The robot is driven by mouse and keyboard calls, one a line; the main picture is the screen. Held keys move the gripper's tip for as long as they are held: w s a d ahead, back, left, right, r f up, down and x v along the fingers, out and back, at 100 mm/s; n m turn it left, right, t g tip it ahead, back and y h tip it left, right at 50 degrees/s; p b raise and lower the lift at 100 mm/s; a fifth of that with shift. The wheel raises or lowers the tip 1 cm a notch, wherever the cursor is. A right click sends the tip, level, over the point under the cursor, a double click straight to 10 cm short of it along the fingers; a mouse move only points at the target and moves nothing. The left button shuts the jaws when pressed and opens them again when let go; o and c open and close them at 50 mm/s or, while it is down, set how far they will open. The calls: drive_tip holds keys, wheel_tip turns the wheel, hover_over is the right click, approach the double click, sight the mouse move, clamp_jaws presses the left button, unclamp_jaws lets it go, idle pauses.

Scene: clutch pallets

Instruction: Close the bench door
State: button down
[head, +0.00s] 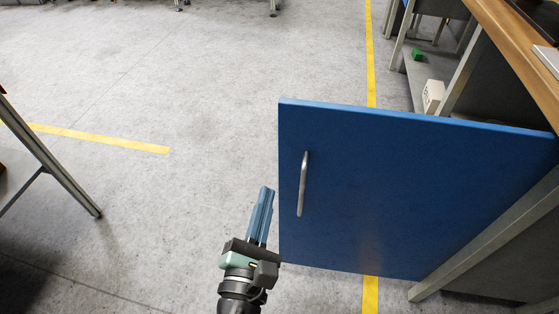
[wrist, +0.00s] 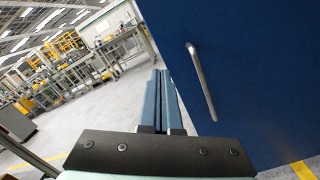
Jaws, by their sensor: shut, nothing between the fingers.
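The blue bench door (head: 390,200) stands swung open, out from the bench on the right in the head view. A silver bar handle (head: 303,184) sits upright near its free left edge. My gripper (head: 265,192) is just left of that free edge, with its fingers closed together and empty. In the wrist view the gripper fingers (wrist: 160,88) point forward beside the door (wrist: 250,70), and the handle (wrist: 202,82) is to their right. I cannot tell whether the fingers touch the door edge.
The bench (head: 522,50) has a wooden top and grey metal legs. A white box (head: 433,96) and a green object (head: 417,54) sit on its lower shelf. The grey floor (head: 190,90) left of the door is clear. Another metal frame (head: 60,170) stands at the far left.

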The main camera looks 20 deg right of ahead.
drive_tip(key=s+f+n, duration=0.4)
drive_tip(key=f+n, duration=0.1)
drive_tip(key=n, duration=0.1)
approach(285, 165)
drive_tip(key=shift+y, duration=0.3)
drive_tip(key=x, duration=0.7)
drive_tip(key=shift+s+r+b, duration=0.1)
drive_tip(key=shift+b, duration=0.2)
drive_tip(key=shift+g, duration=0.3)
